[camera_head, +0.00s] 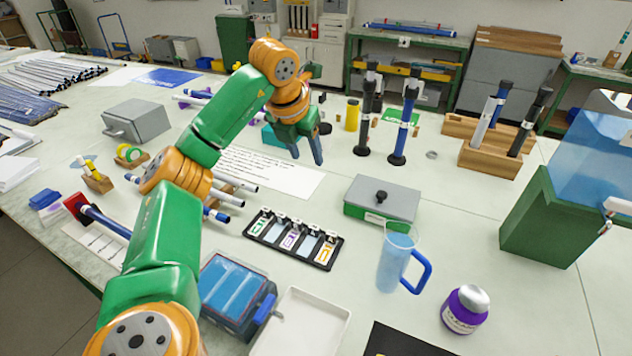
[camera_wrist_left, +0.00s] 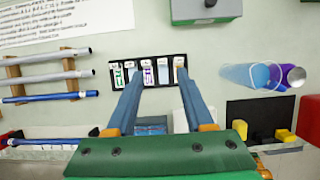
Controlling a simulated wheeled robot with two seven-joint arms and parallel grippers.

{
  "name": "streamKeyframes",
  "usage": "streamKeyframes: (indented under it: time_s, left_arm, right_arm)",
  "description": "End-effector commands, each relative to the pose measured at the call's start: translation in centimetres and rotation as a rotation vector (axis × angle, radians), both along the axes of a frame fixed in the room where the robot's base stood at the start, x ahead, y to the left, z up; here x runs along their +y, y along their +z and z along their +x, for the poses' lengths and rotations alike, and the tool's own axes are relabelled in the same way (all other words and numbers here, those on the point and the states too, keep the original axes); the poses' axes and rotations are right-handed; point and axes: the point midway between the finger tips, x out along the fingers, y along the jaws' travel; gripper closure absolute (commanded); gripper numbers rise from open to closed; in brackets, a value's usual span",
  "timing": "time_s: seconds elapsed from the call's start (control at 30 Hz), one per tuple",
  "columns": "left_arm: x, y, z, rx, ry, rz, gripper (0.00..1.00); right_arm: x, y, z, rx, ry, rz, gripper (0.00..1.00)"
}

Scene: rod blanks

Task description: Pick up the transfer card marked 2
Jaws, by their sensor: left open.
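A black card rack (camera_head: 254,236) stands on the table in the middle of the head view. It holds several upright-slotted cards, among them a green-marked one (camera_head: 269,229), a purple-marked one (camera_head: 289,241) and an orange-marked one (camera_head: 325,250). The numerals are too small to read, so I cannot tell which card is marked 2. My left gripper (camera_head: 308,158) is open and empty, above the table behind the rack. In the left wrist view, its two blue fingers (camera_wrist_left: 158,80) appear across the rack (camera_wrist_left: 112,87), the purple-marked card (camera_wrist_left: 147,74) showing between them. My right gripper is not in view.
A grey-lidded green box (camera_head: 384,200) stands right of the rack. A blue mug (camera_head: 394,262) and a purple jar (camera_head: 464,310) are nearer. A blue bin (camera_head: 237,288) and white tray (camera_head: 305,325) sit in front. Metal tubes (camera_head: 234,184) lie left of the rack.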

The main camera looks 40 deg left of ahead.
Motion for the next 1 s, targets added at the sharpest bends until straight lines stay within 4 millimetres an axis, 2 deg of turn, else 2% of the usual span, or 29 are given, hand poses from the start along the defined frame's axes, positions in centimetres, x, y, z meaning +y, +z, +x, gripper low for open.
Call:
streamKeyframes:
  time_s: [0.03,0.27,0.37,0.47,0.7,0.8,1.0]
  left_arm:
    - [0.0,-1.0,0.0,0.000,0.000,0.000,0.47]
    - [0.0,-4.5,0.0,0.000,0.000,0.000,0.47]
    - [0.0,-7.1,0.0,0.000,0.000,0.000,0.47]
    - [0.0,-10.1,0.0,0.000,0.000,0.000,0.47]
    - [0.0,-18.6,-0.1,0.000,0.000,0.000,0.47]
    - [0.0,-20.1,-0.1,-0.001,0.000,0.000,0.47]
    - [0.2,-21.5,0.6,0.003,0.001,-0.001,0.47]
  right_arm:
    - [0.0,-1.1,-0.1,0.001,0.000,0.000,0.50]
    - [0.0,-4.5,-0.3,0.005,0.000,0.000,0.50]
    - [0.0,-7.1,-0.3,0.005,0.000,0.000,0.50]
    - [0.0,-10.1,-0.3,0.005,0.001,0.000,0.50]
    - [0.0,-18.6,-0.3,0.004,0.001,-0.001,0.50]
    - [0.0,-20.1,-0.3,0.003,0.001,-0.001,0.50]
    - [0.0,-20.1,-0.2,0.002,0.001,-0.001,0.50]
